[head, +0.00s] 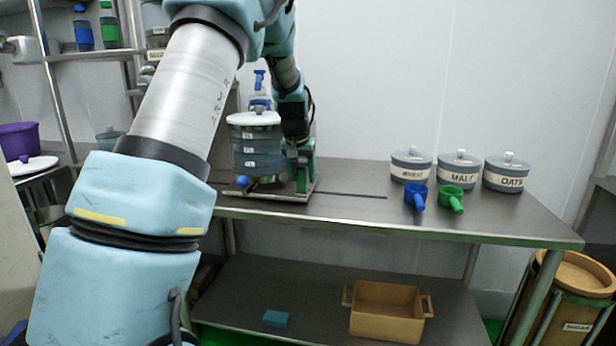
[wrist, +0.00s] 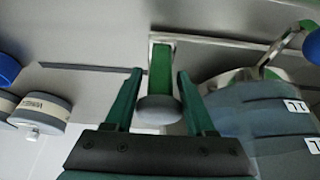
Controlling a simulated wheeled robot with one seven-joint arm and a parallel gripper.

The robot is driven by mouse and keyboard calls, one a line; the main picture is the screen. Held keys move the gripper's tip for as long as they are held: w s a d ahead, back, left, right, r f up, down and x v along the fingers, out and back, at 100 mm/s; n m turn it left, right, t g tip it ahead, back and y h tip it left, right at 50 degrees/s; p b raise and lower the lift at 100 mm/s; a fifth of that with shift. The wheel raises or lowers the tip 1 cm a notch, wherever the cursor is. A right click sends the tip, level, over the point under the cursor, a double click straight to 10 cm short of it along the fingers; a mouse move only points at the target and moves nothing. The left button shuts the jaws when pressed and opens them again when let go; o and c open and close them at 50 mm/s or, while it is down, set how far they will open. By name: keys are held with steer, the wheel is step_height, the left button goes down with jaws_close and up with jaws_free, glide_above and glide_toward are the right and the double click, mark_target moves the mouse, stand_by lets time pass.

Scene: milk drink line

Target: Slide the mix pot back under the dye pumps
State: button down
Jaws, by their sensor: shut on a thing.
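The mix pot is most likely the grey-blue see-through vessel (head: 257,150) with white level labels and a pale lid. It stands upright on a flat metal plate (head: 292,195) on the steel bench; its side also shows at the right of the wrist view (wrist: 275,125). My gripper (wrist: 160,75) is shut on a green upright handle with a grey rounded end (wrist: 160,108), beside the pot. In the head view my gripper (head: 301,172) is at the pot's right, partly hidden. A blue pump head (head: 259,80) shows behind and above the lid; other pumps cannot be made out.
A dark slot (head: 350,196) runs right from the plate along the bench (head: 350,175), with clear room there. A brown crate (head: 386,312) is on the lower shelf.

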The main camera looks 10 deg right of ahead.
steer(key=c, duration=0.6)
jaws_free()
steer(key=shift+r, duration=0.1)
steer(key=b+v, duration=0.1)
steer(key=v, duration=0.9)
steer(key=shift+r, duration=0.25)
steer(key=shift+s+a, duration=0.15)
steer(key=s+a+f+n+g+p, duration=0.1)
steer(key=s+a+f, duration=0.4)
steer(key=s+a, duration=0.6)
steer(key=s+a+f+n+g+y+p, duration=0.1)
steer(key=s+a+f, duration=0.4)
steer(key=s+a, duration=0.6)
steer(key=shift+s+a+f+n+y+p, duration=0.2)
steer(key=shift+s+f+n+y+p, duration=0.1)
steer(key=shift+s+n+p, duration=0.8)
